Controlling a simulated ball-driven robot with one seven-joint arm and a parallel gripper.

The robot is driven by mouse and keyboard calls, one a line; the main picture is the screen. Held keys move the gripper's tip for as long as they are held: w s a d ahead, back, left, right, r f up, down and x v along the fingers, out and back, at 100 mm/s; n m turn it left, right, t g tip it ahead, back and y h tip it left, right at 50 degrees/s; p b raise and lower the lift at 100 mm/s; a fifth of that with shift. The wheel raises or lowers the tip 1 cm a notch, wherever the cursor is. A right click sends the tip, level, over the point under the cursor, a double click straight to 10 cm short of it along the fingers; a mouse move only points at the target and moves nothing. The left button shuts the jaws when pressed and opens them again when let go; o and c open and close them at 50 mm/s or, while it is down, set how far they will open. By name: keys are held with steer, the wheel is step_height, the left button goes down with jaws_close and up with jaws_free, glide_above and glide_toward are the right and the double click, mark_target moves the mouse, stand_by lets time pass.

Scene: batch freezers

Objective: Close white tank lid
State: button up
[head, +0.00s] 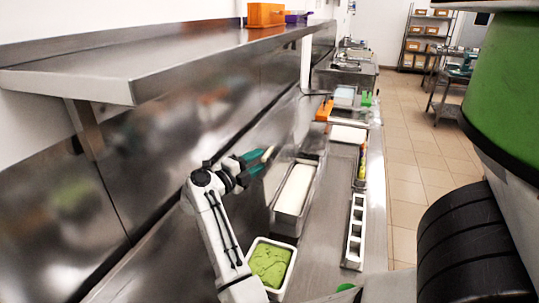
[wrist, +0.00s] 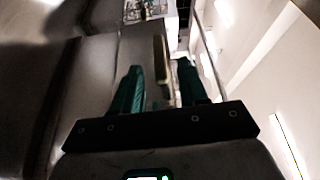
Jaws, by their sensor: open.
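My gripper (head: 255,160) has teal fingers and hovers at the left of the long steel tank with white contents (head: 296,188), near the steel back wall. In the wrist view the two fingers of my gripper (wrist: 160,66) stand apart. A narrow tan piece (wrist: 160,58) shows between and beyond them; it also shows near the fingertips in the head view (head: 267,154). I cannot tell whether it touches a finger or is part of a lid. The white contents are uncovered in the head view. I cannot make out a white tank lid for sure.
A tub of green contents (head: 270,264) stands in front of the tank, and a white rack with square openings (head: 355,230) to its right. An orange block (head: 324,110) lies farther back. A steel shelf (head: 150,65) overhangs the left. The tiled aisle (head: 405,160) is clear.

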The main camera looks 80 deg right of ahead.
mark_target(269, 151)
steer(key=b+x, duration=0.1)
steer(key=x, duration=0.5)
jaws_close()
stand_by(0.3)
